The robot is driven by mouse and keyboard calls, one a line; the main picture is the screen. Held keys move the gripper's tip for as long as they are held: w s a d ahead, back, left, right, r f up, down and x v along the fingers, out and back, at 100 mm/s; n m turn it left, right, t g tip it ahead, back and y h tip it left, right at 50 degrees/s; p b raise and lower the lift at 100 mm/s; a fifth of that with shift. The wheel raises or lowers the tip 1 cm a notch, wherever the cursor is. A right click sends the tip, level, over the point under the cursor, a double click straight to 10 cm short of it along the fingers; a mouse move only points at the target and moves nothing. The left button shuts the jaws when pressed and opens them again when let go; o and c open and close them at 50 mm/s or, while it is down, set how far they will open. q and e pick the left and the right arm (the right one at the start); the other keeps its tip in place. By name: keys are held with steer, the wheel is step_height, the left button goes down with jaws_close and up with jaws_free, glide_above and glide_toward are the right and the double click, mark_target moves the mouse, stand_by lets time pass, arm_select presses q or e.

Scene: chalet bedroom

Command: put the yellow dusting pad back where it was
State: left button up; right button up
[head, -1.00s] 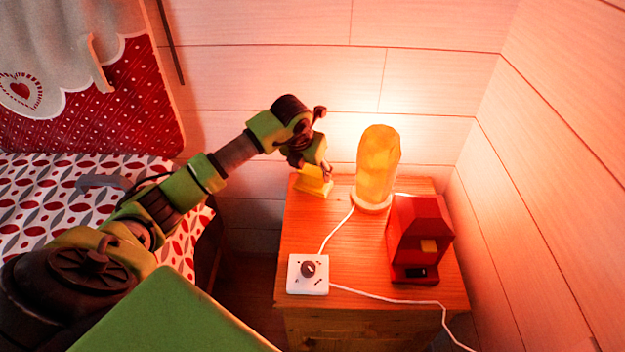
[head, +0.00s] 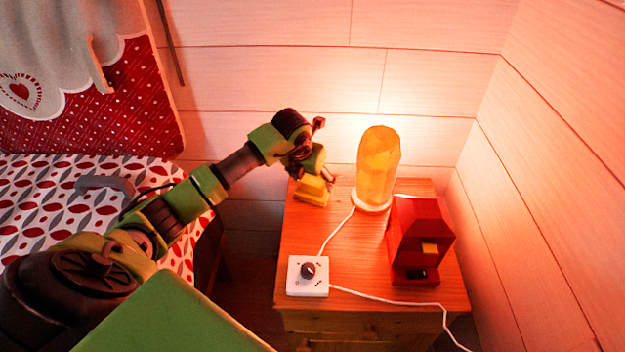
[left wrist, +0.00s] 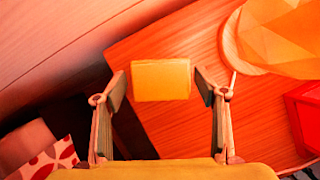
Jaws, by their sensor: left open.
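The yellow dusting pad (head: 312,191) is at the back left corner of the wooden nightstand (head: 340,250) and looks to be resting on its top. My left gripper (head: 315,178) is over the pad, its fingers partly hidden in the head view. In the left wrist view the pad (left wrist: 160,80) lies between the two fingertips (left wrist: 161,88), with a small gap on each side. The left gripper is open. My right gripper is not in view.
A glowing yellow lamp (head: 378,165) stands right of the pad. A red box-shaped device (head: 419,240) is at the right, and a white dial box (head: 308,277) at the front left with a white cable. The nightstand's middle is clear. A bed (head: 60,200) is at the left.

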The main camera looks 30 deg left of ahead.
arm_select(q)
steer(key=p+v, duration=0.1)
steer(key=v, duration=1)
steer(key=shift+r, duration=0.2)
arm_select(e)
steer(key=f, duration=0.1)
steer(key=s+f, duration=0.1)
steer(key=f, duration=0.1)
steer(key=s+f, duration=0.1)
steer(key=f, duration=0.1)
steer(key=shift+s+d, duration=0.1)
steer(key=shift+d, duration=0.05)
arm_select(q)
steer(key=shift+s, duration=0.1)
